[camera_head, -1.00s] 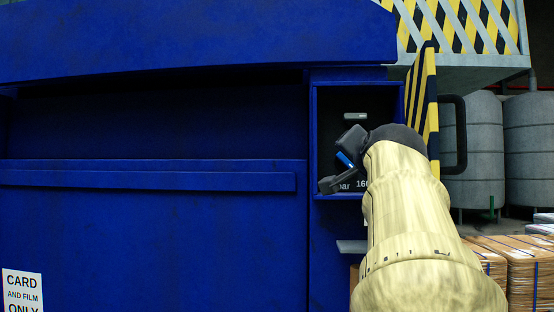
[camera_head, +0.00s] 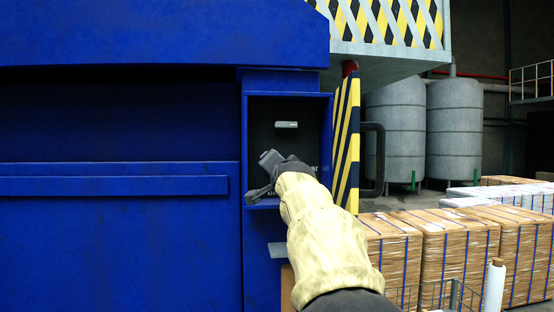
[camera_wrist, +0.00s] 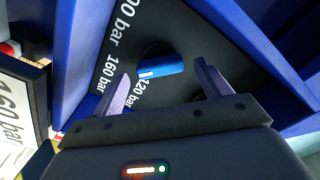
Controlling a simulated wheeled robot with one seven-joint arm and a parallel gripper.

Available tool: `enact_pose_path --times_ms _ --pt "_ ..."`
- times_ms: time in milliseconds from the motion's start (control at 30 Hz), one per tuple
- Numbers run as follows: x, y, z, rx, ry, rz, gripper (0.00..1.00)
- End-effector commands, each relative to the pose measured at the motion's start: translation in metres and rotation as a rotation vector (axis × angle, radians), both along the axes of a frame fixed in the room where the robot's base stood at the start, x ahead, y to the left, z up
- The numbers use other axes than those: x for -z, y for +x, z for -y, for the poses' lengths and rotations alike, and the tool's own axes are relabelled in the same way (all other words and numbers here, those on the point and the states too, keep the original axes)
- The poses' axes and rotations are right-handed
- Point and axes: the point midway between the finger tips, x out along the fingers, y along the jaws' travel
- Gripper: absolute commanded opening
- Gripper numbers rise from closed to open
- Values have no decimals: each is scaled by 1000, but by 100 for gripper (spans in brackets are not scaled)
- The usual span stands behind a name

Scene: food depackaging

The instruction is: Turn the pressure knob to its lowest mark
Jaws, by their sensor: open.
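The pressure knob (camera_wrist: 162,68) is a blue bar with a white mark near its left end, on a dark dial in the wrist view. White labels "160 bar" (camera_wrist: 118,76) and "120 bar" (camera_wrist: 139,94) stand beside it, with a cut-off "00 bar" above. My gripper (camera_wrist: 162,71) is open, one finger on each side of the knob; I cannot tell whether either touches it. In the head view my gripper (camera_head: 264,176) is at the recessed blue panel box (camera_head: 247,140), and the knob is hidden there.
A small grey fitting (camera_head: 286,124) sits in the box above my gripper. A yellow-black striped post (camera_head: 346,140) and a dark bar handle (camera_head: 378,160) stand to the right. Wrapped pallets (camera_head: 450,245) fill the lower right.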

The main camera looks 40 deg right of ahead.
Motion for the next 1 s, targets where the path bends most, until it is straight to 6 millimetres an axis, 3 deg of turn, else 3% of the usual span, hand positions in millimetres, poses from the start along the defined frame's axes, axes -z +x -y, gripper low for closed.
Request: enact_pose_path --times_ms 233,600,833,1000 --pt "-3 18 10 -1 0 -1 76" --pt "0 20 12 0 -1 -1 76" --pt "0 20 12 0 -1 -1 32" --pt "0 20 12 1 -3 -3 32"
